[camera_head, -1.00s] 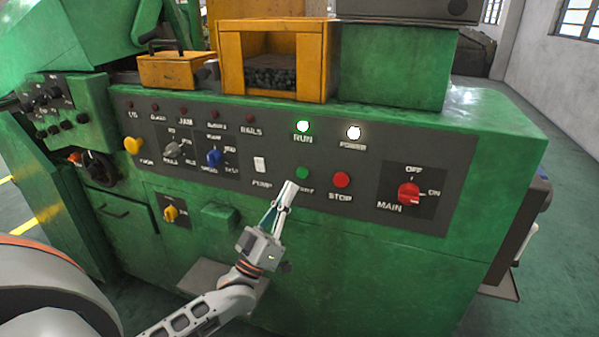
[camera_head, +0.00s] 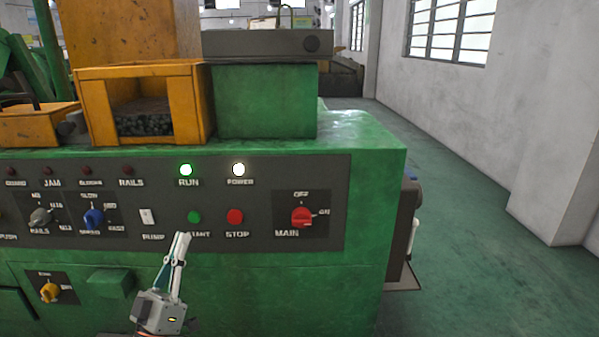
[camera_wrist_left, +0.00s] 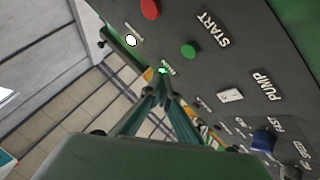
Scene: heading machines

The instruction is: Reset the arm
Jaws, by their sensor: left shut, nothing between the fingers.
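My left gripper (camera_head: 182,240) is shut and empty. In the head view its tip points up, just below and left of the green START button (camera_head: 194,217) on the machine's grey control panel (camera_head: 265,190). In the left wrist view the gripper fingers (camera_wrist_left: 163,98) come together in front of the panel, and the START button (camera_wrist_left: 188,51) shows beyond them. I cannot tell whether the tip touches the panel. The RUN lamp (camera_head: 186,170) glows green and the POWER lamp (camera_head: 239,169) glows white. My right gripper does not show.
The red STOP button (camera_head: 235,216) and red MAIN switch (camera_head: 302,216) are right of START. The white PUMP switch (camera_head: 147,216) is left of it. A yellow box (camera_head: 90,105) stands on the green machine (camera_head: 345,150). Open floor (camera_head: 480,240) lies to the right.

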